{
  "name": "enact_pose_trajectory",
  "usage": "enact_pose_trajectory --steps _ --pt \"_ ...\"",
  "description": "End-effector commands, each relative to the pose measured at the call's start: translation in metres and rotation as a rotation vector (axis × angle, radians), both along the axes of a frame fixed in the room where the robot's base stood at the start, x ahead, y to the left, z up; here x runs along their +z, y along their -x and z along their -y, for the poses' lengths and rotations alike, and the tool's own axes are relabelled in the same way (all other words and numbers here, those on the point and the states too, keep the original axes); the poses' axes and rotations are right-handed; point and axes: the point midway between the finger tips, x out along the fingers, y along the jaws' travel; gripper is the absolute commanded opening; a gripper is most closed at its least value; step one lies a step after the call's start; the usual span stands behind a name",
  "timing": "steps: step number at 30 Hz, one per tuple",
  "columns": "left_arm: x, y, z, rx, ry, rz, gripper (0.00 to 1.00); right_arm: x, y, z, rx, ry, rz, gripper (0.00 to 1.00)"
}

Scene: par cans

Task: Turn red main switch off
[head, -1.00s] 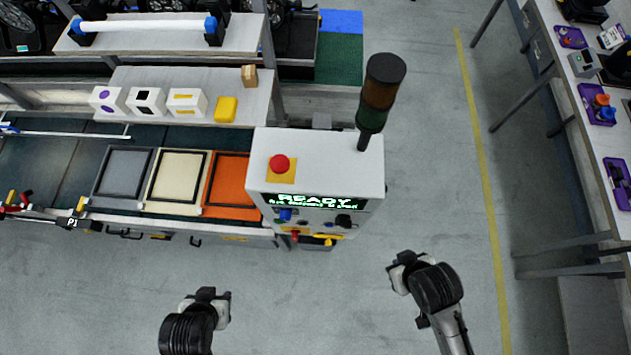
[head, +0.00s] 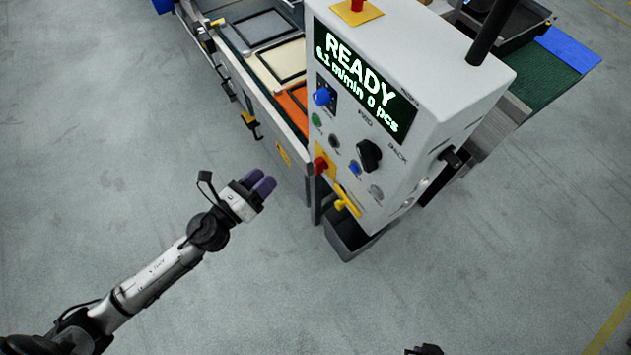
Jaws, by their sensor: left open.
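The red switch (head: 321,165) sits on a yellow plate low on the left side of the white control box's front panel (head: 400,165). My left gripper (head: 259,182) is to the left of the switch, apart from it, with its purple fingertips pointing up and right toward the box. It is open and empty. Only a small dark piece of my right arm's end (head: 425,350) shows at the bottom edge, and its fingers cannot be made out.
The panel also has a lit READY display (head: 365,75), a blue knob (head: 322,97), a black selector (head: 369,155) and a yellow handle (head: 346,203). A red button (head: 357,5) is on top. A conveyor with framed trays (head: 262,30) stands behind left. The floor in front is clear.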

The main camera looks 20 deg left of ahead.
Motion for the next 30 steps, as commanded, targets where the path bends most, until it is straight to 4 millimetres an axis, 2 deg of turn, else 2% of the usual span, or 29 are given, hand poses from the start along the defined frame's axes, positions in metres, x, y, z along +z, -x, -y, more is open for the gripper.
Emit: enact_pose_trajectory --steps 1,4,9,17,30 --pt "-0.024 -0.002 0.002 -0.046 -0.092 0.035 0.45 -0.023 0.0 -0.001 0.0 -0.003 0.002 0.0" --pt "-0.043 -0.003 0.007 -0.129 -0.248 0.094 0.45 -0.039 -0.001 -0.002 -0.002 -0.005 0.003 0.0" --pt "-0.062 -0.003 0.011 -0.217 -0.408 0.157 0.45 -0.052 -0.001 -0.003 -0.005 -0.009 0.004 0.0" --pt "-0.064 -0.017 0.022 -0.249 -0.465 0.181 0.45 -0.049 -0.001 -0.002 -0.004 -0.007 0.004 0.0" --pt "-0.064 -0.081 0.066 -0.246 -0.461 0.179 0.45 -0.035 0.0 0.002 0.003 0.007 0.003 0.0"
